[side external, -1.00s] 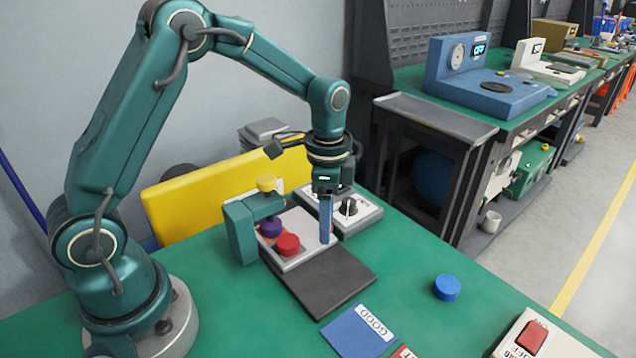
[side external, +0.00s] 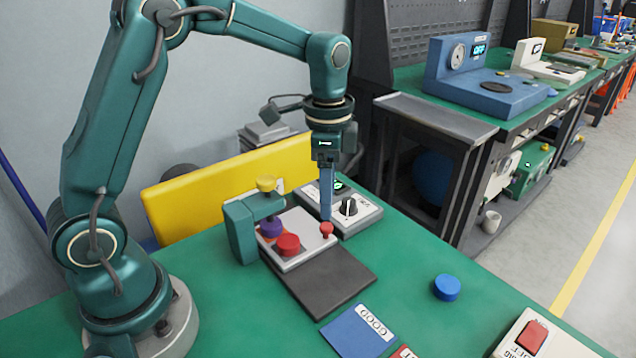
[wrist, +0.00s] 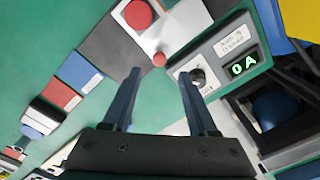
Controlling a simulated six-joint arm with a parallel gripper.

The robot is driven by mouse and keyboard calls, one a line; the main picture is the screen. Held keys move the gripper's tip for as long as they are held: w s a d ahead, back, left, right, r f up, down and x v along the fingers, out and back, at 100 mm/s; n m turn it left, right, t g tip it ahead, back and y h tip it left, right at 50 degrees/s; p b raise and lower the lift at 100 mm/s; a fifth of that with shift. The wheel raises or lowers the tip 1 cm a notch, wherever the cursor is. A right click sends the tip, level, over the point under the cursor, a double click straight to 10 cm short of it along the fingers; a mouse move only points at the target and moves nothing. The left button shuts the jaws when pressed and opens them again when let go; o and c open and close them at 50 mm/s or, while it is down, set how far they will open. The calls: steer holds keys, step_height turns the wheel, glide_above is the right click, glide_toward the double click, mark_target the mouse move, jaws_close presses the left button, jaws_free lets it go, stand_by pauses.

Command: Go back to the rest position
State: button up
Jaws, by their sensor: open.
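My gripper (side external: 326,192) hangs pointing down above the right side of the test fixture, close over its small red knob (side external: 327,230). In the wrist view its two blue fingers (wrist: 160,98) are spread apart with nothing between them. The small red knob also shows in the wrist view (wrist: 159,59), beyond the fingertips. The fixture's white plate (side external: 303,259) carries a large red button (side external: 288,245) and a purple piece (side external: 271,227) under a green arm with a yellow top (side external: 266,184).
A grey control box with a dial (side external: 348,207) stands close behind the gripper; its display reads 0A in the wrist view (wrist: 243,65). A dark mat (side external: 330,280), blue GOOD card (side external: 357,332), blue cap (side external: 447,287) and red-switch box (side external: 531,338) lie in front. A yellow panel (side external: 190,215) stands behind.

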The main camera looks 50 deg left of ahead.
steer(key=s+d+r+n+t, duration=0.15)
steer(key=s+r+t, duration=0.25)
steer(key=s+r, duration=0.45)
steer(key=s+f+n+t, duration=0.1)
steer(key=s+f+n, duration=0.1)
steer(key=s+n, duration=0.5)
steer(key=shift+f, duration=0.15)
steer(key=shift+d+n, duration=0.1)
steer(key=shift+n, duration=0.15)
